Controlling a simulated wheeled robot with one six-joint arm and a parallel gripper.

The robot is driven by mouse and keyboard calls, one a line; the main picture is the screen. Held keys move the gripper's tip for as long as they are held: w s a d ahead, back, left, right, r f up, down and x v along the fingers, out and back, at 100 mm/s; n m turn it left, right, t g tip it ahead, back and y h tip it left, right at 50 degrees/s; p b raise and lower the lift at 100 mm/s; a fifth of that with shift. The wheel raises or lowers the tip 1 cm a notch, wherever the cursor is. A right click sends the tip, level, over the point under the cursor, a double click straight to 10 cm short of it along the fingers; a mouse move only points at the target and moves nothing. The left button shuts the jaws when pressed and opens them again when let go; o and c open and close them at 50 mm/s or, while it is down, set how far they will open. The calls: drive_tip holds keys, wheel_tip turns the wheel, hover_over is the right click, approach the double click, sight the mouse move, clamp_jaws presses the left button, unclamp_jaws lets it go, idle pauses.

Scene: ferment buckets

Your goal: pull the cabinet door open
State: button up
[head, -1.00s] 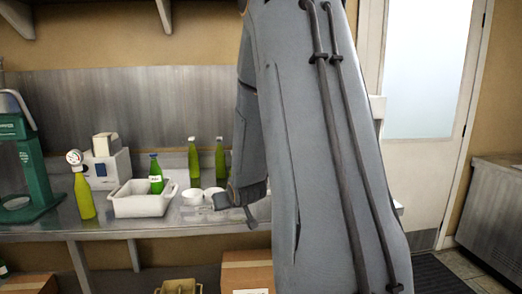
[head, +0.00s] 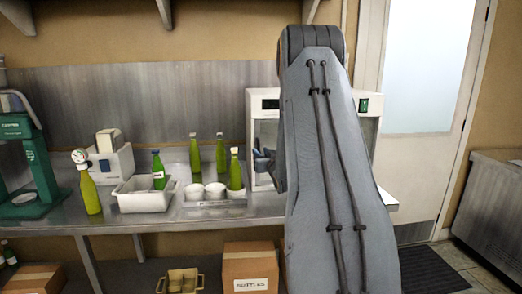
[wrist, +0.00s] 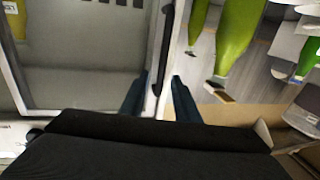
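The white cabinet (head: 368,104) stands on the counter at the back right, mostly hidden behind my arm in the head view. In the wrist view its glass door (wrist: 85,75) fills the left side, with a pale frame and a dark upright bar handle (wrist: 167,42) along its edge. The door looks shut. My gripper (wrist: 160,95) is open, one finger on each side of the handle's lower part, with gaps showing beside it. In the head view my gripper (head: 264,165) is at the cabinet's left front, partly hidden by my arm.
Green bottles (head: 220,155) and white cups (head: 205,191) stand left of the cabinet on the counter (head: 165,219). A white tub (head: 142,202) holds another bottle. A cardboard box (head: 250,262) sits below. Open floor lies right, before the door.

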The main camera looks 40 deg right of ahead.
drive_tip(key=shift+x, duration=0.85)
clamp_jaws()
drive_tip(key=shift+s+d, duration=0.1)
